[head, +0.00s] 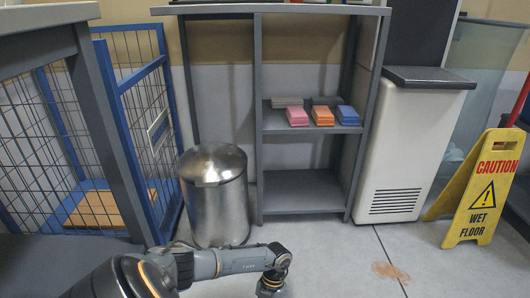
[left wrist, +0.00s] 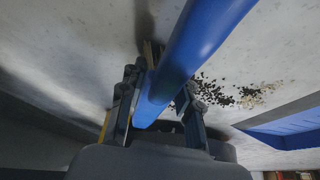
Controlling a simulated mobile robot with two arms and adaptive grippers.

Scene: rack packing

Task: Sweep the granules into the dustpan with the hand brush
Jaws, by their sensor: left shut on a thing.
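In the left wrist view my left gripper (left wrist: 160,92) is shut on a thick blue handle (left wrist: 205,35), which runs up and to the right out of the frame. It looks like the hand brush; a brownish edge by the left finger may be its bristles. Black and pale granules (left wrist: 232,94) lie scattered on the grey floor, right of the gripper. A blue flat piece with a raised edge (left wrist: 285,125), probably the dustpan, shows at the right edge, below the granules. In the head view my left arm reaches the bottom edge, with its gripper out of frame. My right gripper is not seen.
A steel bin (head: 215,200) stands behind my left arm, beside a grey shelf (head: 300,190) with coloured stacks. A white cabinet (head: 408,150) and a yellow wet-floor sign (head: 485,190) stand right. A brownish patch (head: 390,272) marks the otherwise open floor.

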